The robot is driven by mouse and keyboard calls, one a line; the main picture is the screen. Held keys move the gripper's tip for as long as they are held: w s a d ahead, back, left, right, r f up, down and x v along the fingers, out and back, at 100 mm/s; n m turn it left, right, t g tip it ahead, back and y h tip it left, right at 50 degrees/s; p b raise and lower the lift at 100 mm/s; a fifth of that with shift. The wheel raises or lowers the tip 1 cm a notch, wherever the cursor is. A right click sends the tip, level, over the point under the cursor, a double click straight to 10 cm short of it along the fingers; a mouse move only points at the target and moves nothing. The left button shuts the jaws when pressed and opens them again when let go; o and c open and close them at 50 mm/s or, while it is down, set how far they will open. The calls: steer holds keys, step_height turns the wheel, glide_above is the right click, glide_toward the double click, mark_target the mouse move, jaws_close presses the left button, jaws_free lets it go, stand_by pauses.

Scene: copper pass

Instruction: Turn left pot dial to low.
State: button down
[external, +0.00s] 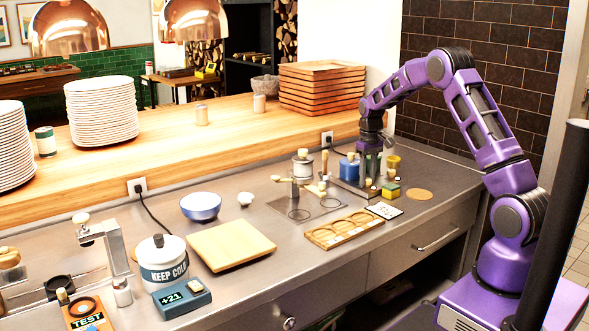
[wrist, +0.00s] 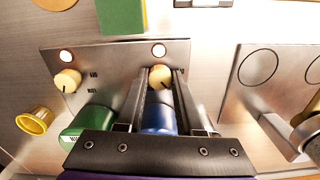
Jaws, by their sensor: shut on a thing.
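My gripper (external: 371,188) is down at the hob panel (wrist: 110,100) by the right end of the counter. In the wrist view its fingers (wrist: 158,88) are on both sides of a cream dial (wrist: 160,75), shut on it. This dial is in line with the blue pot (wrist: 158,118), which is the left pot in the external view (external: 349,168). A second cream dial (wrist: 67,80) stands free, in line with the green pot (wrist: 92,122). A lit lamp shows beside each dial. The markings by the held dial are mostly hidden.
A yellow cup (wrist: 35,120) stands beside the panel. A steel plate with rings (external: 312,207) and a wooden tray (external: 343,230) are to the left.

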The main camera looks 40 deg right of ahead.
mark_target(367, 179)
steer(key=shift+m, duration=0.6)
steer(key=c, duration=0.5)
jaws_free()
steer(key=shift+c, duration=0.2)
steer(key=shift+r, duration=0.15)
step_height(367, 179, up, 17)
steer(key=p, duration=0.1)
steer(key=shift+r, duration=0.1)
